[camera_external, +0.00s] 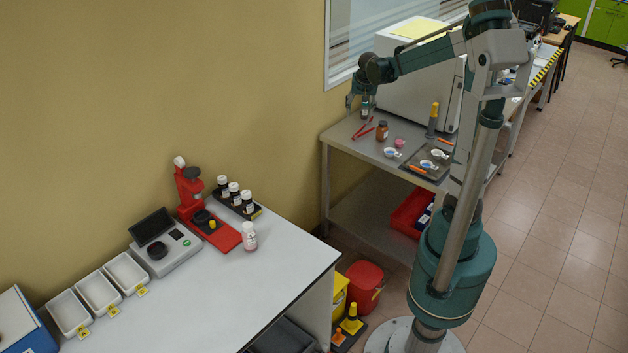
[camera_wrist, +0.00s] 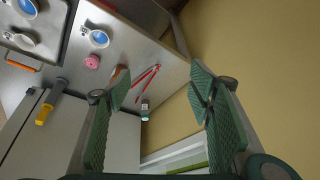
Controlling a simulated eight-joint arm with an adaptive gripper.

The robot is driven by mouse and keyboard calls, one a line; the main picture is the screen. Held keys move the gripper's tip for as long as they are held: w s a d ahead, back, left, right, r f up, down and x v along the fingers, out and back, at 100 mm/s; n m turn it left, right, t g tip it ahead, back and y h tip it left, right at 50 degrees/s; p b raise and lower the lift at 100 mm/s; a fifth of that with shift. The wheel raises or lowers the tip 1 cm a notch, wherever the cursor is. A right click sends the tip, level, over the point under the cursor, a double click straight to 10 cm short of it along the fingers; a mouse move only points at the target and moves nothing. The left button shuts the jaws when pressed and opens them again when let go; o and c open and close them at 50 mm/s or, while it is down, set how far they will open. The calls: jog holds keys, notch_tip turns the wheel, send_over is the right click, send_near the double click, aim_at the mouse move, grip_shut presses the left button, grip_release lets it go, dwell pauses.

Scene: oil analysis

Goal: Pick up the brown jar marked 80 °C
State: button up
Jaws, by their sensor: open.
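A brown jar (camera_external: 382,132) stands upright on the metal bench in the external view; any marking on it is too small to read. In the wrist view a small brown-orange piece, perhaps this jar (camera_wrist: 119,71), shows beside the left finger, which hides part of it. A second small jar (camera_external: 366,109) with a pale label stands farther back, close to my gripper; it also shows in the wrist view with a teal end (camera_wrist: 145,112). My gripper (camera_external: 357,103) is open and empty above the back left of the bench; its spread fingers show in the wrist view (camera_wrist: 160,82).
Red tongs (camera_external: 363,129), a pink item (camera_external: 399,142) and a tray (camera_external: 409,168) with white dishes share the metal bench (camera_external: 345,138). A large white box (camera_external: 410,95) stands behind, near the wall. Several dark white-capped jars (camera_external: 234,191) stand on the white table.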

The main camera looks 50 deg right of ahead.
aim_at(382, 123)
jog(key=w+d+f+m+g, duration=0.1)
jog(key=d+f+m, duration=0.1)
jog(key=d+f, duration=0.4)
jog(key=d+f+m+g, duration=0.1)
jog(key=d+f+m, duration=0.1)
jog(key=d+f, duration=0.4)
jog(key=w+d+f+m+g, duration=0.1)
jog(key=d+f, duration=0.5)
jog(key=d, duration=0.8)
jog(key=shift+w+m, duration=0.3)
jog(key=shift+m, duration=0.6)
jog(key=shift+s+d+f, duration=0.15)
jog(key=shift+d+f, duration=0.1)
jog(key=shift+f, duration=0.1)
jog(key=shift+f, duration=0.1)
jog(key=shift+x, duration=1.15)
jog(key=shift+d, duration=0.1)
jog(key=shift+x, duration=2.65)
jog(key=shift+s+d, duration=0.1)
jog(key=shift+c, duration=0.3)
